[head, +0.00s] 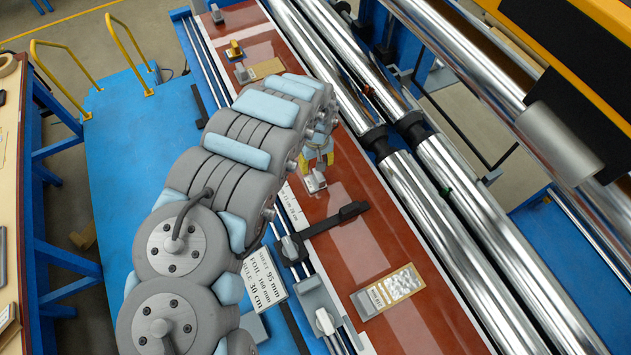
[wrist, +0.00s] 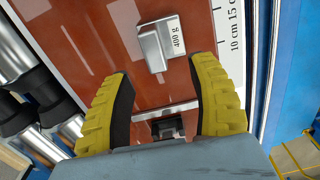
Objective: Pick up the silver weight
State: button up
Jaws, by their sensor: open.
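The silver weight (wrist: 152,48), a small metal block with a "400 g" label, lies on the red-brown board (wrist: 85,35). In the head view this silver weight (head: 316,183) sits just below my gripper (head: 318,163), partly hidden by it. In the wrist view my gripper (wrist: 162,72) has its two yellow, black-padded fingers spread wide. The weight lies ahead of the fingertips, near the middle of the gap, and nothing is between the pads. It appears apart from both fingers.
Long polished rollers (head: 440,215) run along the board's right side. A black bar (head: 335,220) lies across the board just below the weight. Other small blocks (head: 241,72) stand at the far end. A printed sign (head: 264,284) lies left.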

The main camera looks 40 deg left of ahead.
aim_at(319, 174)
jog(key=shift+w+f, duration=0.1)
jog(key=shift+f, duration=1.45)
jog(key=shift+w+d+f+p, duration=0.2)
jog(key=shift+f+p, duration=0.15)
jog(key=shift+f, duration=0.5)
jog(key=shift+w+d+f+p, duration=0.15)
jog(key=shift+f+p, duration=0.15)
jog(key=shift+f, duration=0.55)
jog(key=shift+s+f, duration=0.15)
jog(key=shift+f, duration=0.85)
jog(key=shift+c, duration=0.2)
grip_shut()
